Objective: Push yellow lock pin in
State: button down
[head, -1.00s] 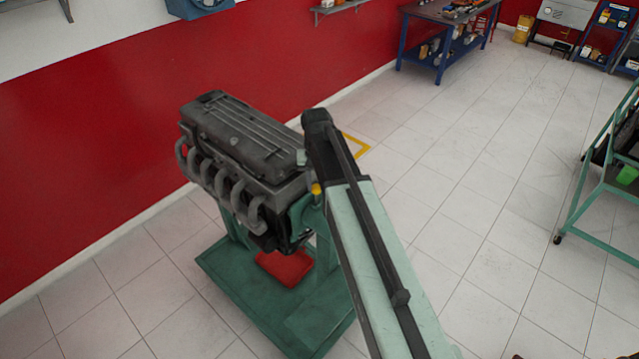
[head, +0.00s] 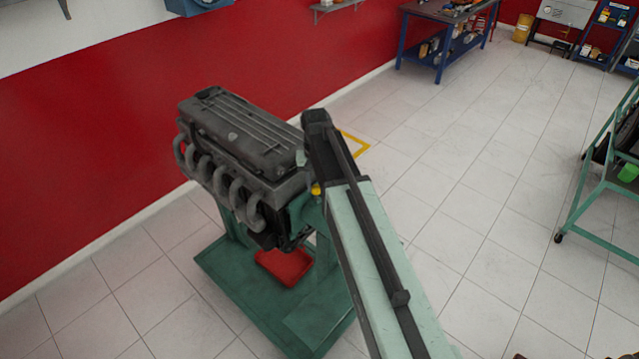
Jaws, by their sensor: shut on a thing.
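The yellow lock pin (head: 316,190) shows as a small yellow spot at the right end of the engine (head: 240,135), just left of my arm. How far in it sits is too small to tell. The engine is grey, with a ribbed cover and curved pipes, and is held on a green stand (head: 225,265). My arm (head: 375,270) reaches up from the bottom right and ends in a dark joint to the right of the engine. My gripper is hidden behind the arm, so its jaws and any contact with the pin cannot be seen.
A red tray (head: 285,267) sits low on the stand. A red wall (head: 80,130) runs close behind the engine. A blue workbench (head: 440,45) stands at the back, and a green cart (head: 590,190) at the right. The tiled floor between arm and cart is clear.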

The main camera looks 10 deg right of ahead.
aim_at(317, 187)
notch_tip(317, 187, down, 3)
jog(key=shift+r+b, duration=0.1)
jog(key=shift+b, duration=0.65)
jog(key=shift+s+r, duration=0.1)
jog(key=shift+r, duration=0.1)
jog(key=c, duration=1.1)
grip_release()
notch_tip(317, 187, up, 8)
jog(key=p, duration=0.8)
jog(key=shift+f, duration=0.1)
jog(key=shift+d+f, duration=0.1)
